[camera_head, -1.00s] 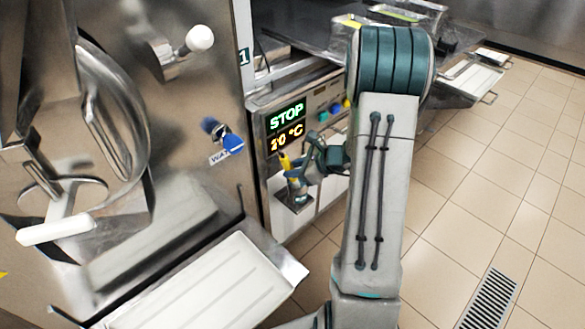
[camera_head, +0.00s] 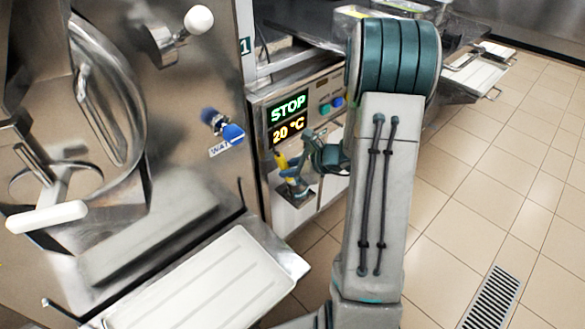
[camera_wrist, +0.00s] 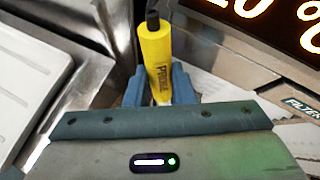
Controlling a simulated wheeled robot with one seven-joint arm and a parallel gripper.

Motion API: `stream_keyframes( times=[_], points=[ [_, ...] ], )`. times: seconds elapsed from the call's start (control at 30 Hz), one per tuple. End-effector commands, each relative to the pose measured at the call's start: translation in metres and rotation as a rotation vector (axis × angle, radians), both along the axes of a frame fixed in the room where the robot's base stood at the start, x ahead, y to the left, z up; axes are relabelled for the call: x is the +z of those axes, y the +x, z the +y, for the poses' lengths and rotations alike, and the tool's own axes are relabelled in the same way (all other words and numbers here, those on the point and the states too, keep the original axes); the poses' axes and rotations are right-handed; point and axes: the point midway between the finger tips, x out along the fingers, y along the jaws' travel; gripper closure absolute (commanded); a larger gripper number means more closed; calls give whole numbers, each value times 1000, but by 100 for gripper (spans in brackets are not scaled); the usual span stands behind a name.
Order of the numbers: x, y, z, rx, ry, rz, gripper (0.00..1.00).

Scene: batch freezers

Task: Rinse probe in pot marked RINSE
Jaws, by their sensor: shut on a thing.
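My gripper (camera_head: 292,179) is in front of the machine's lower panel, below the display. In the wrist view my gripper (camera_wrist: 161,85) is shut on the yellow probe (camera_wrist: 156,52), which bears the word PROBE and has a black top. In the head view the probe (camera_head: 281,160) shows as a small yellow piece above the jaws. Its lower end is hidden by the gripper. A small metal holder (camera_head: 297,198) sits on the panel just below the gripper. I see no pot marked RINSE in either view.
The display (camera_head: 288,117) reads STOP and 20 °C. A blue water tap (camera_head: 232,132) and a white tray (camera_head: 205,285) on the freezer front are to the left. More machines and trays (camera_head: 478,72) stand behind my arm. Tiled floor is open at right, with a drain grate (camera_head: 490,297).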

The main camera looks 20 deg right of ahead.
Motion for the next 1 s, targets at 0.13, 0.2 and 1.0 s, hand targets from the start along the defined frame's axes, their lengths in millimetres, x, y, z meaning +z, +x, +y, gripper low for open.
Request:
stream_keyframes(
  times=[0.13,0.2,1.0],
  points=[
    [3,2,2,1,0,-1,100],
    [5,4,3,0,0,0,100],
    [8,21,-2,-2,0,-1,100]
  ],
)
